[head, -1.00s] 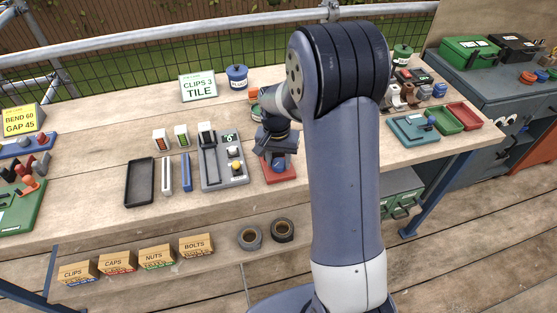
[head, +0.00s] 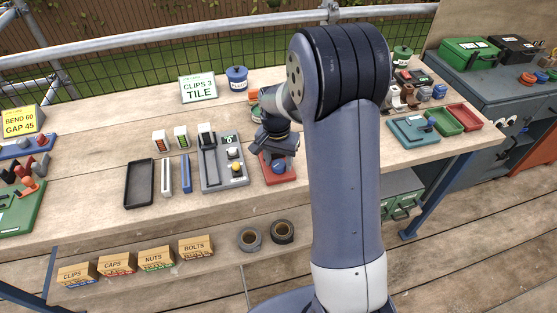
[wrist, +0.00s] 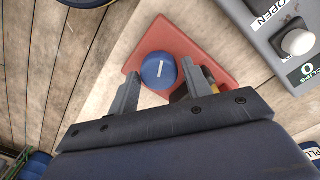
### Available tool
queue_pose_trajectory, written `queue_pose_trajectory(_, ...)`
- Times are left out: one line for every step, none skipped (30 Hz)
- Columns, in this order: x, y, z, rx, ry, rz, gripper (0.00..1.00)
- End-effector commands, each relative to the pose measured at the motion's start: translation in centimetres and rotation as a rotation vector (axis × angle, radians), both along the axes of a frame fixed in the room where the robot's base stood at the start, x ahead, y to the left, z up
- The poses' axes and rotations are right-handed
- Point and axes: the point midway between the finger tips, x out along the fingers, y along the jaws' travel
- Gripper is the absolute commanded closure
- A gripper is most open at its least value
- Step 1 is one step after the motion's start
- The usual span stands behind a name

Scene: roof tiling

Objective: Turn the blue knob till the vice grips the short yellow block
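The red vice (head: 291,177) stands on the bench right of the grey panel, and its blue knob (head: 278,167) faces the front. In the wrist view the knob (wrist: 159,71) shows a white line mark, over the red base (wrist: 172,34). My gripper (wrist: 160,78) is open, with one finger on each side of the knob; a gap shows at the right finger, and contact at the left is unclear. In the head view my gripper (head: 277,146) is just above the vice and hides much of it. A bit of yellow (wrist: 209,76) shows behind the right finger, mostly hidden; I cannot tell how the jaws stand.
The grey panel (head: 211,184) with a white and a yellow button stands close on the left. A black tray (head: 139,183) and a blue strip (head: 186,173) lie farther left. A blue pot (head: 237,79) stands behind. Bare bench lies in front of the vice.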

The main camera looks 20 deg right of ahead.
Motion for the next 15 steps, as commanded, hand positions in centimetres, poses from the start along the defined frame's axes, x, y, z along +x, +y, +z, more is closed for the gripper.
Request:
queue_pose_trajectory(0.0, 0.0, 0.0, 0.001, 0.001, 0.0, 0.53)
queue_pose_trajectory(0.0, 0.0, 0.0, 0.001, 0.001, 0.0, 0.53)
queue_pose_trajectory(0.0, 0.0, 0.0, 0.0, 0.001, 0.0, 0.53)
queue_pose_trajectory(0.0, 0.0, 0.0, 0.0, 0.001, 0.0, 0.53)
queue_pose_trajectory(0.0, 0.0, -0.1, 0.0, 0.001, 0.0, 0.53)
queue_pose_trajectory(0.0, 0.0, 0.0, 0.0, 0.001, 0.0, 0.53)
queue_pose_trajectory(0.0, 0.0, 0.1, 0.001, 0.001, 0.0, 0.53)
queue_pose_trajectory(0.0, 0.0, 0.2, 0.0, 0.0, 0.0, 0.53)
queue_pose_trajectory(0.0, 0.0, 0.6, 0.0, -0.001, 0.0, 0.53)
queue_pose_trajectory(0.1, 0.0, 0.9, 0.0, -0.001, 0.0, 0.53)
queue_pose_trajectory(0.1, 0.1, 1.3, 0.0, -0.001, 0.0, 0.53)
queue_pose_trajectory(0.1, 0.1, 2.0, 0.0, -0.004, 0.001, 0.53)
queue_pose_trajectory(0.1, 0.1, 2.5, 0.0, -0.004, 0.001, 0.53)
queue_pose_trajectory(0.1, 0.1, 3.1, 0.001, -0.004, 0.001, 0.53)
queue_pose_trajectory(0.2, 0.1, 4.0, 0.001, -0.004, 0.001, 0.53)
